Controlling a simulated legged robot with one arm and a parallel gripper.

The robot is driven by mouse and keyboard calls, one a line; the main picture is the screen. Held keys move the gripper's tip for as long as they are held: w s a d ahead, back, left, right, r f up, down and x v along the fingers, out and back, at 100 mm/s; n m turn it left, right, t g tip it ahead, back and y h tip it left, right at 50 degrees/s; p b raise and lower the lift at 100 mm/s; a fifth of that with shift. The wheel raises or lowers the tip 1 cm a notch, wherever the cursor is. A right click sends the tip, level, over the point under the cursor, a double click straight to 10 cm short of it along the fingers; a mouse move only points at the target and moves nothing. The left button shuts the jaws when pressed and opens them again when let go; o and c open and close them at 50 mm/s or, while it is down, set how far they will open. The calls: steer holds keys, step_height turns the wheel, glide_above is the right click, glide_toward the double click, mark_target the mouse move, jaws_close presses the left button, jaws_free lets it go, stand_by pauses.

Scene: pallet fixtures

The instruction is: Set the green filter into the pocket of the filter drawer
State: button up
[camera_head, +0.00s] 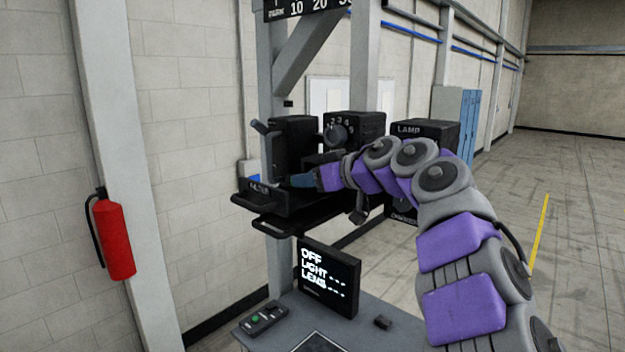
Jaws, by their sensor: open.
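The black filter drawer (262,199), with a FILTER label on its front, sticks out from the fixture left of centre. My gripper (294,181) comes in from the right and is open, with its dark fingers over or just beside the drawer's right part. I cannot tell whether the fingers touch the drawer. I cannot make out the green filter. The drawer's pocket is too dark and partly covered by my gripper to see into.
Black housings with a lever and a dial (337,134) stand above and behind the drawer. A LAMP box (426,135) is behind my arm. Below are a screen (328,279), a button box (263,318) and a grey table (375,336). A red extinguisher (113,238) hangs at left.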

steer(key=shift+a, duration=0.2)
steer(key=shift+d, duration=0.1)
steer(key=v, duration=1.2)
